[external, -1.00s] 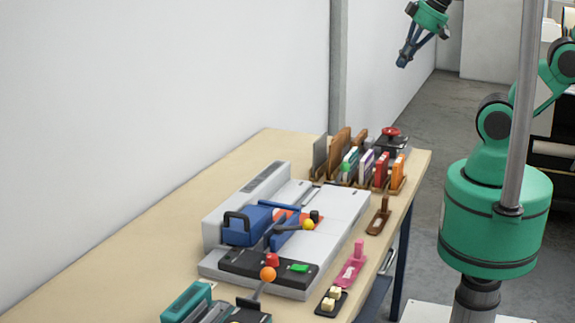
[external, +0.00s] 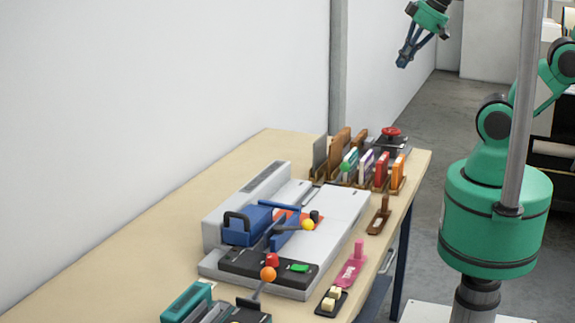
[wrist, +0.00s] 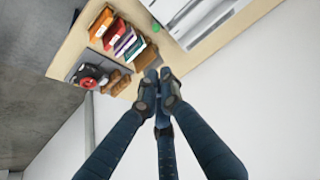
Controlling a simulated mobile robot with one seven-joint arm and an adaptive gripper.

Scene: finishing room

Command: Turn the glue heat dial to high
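My gripper (external: 403,61) is high above the floor beyond the far end of the table, apart from everything. In the wrist view its fingertips (wrist: 159,77) come together with nothing between them. No dial has a readable label. A red round knob (external: 391,131) sits on a dark unit at the table's far end; it also shows in the wrist view (wrist: 86,83). Another red knob (external: 272,259) stands on the black front panel (external: 240,266) of the grey machine (external: 340,208), near a green button (external: 299,267). I cannot tell which is the glue heat dial, or its setting.
The wooden table (external: 130,238) runs along the white wall. Upright coloured blocks (external: 381,170) stand before the far unit. A blue clamp (external: 247,224), an orange-balled lever (external: 268,274) and a pink tool (external: 351,271) are nearer. A grey post (external: 338,70) stands behind the table.

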